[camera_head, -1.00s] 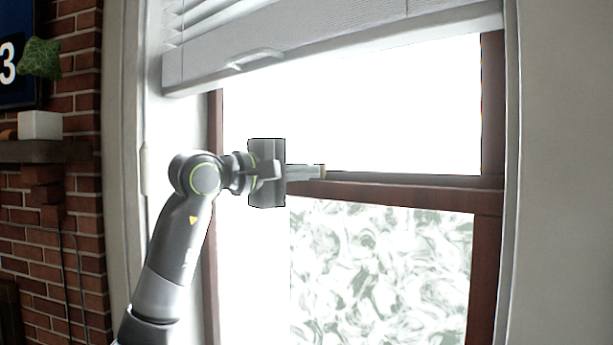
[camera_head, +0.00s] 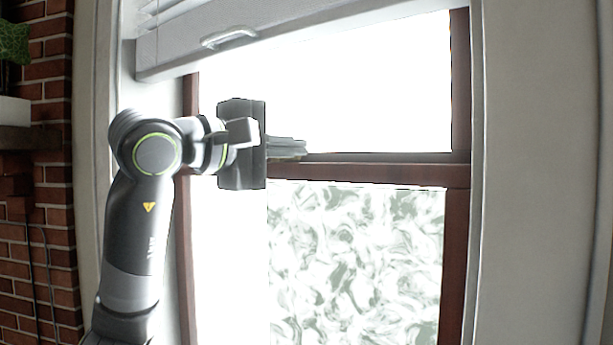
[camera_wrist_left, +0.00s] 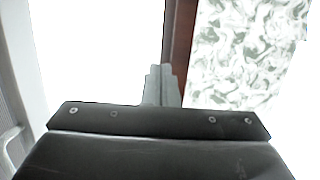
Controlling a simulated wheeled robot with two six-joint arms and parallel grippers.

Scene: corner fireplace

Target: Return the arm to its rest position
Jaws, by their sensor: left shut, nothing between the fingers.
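My left arm rises from the lower left of the head view and bends at a joint with a green ring. Its gripper (camera_head: 288,148) points right, in front of the window's brown middle rail (camera_head: 375,172). The fingers are together with nothing between them. In the left wrist view the shut fingers (camera_wrist_left: 162,84) stick out past the dark gripper body, with the brown rail running beside them. I cannot tell how far the fingertips are from the window. My right gripper is not in view.
A white blind (camera_head: 290,30) with a handle (camera_head: 229,38) hangs over the top of the window. The lower pane (camera_head: 355,265) has a swirled pattern. A brick wall (camera_head: 52,185) with a dark shelf (camera_head: 30,138) stands at left. A pale wall (camera_head: 540,180) is at right.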

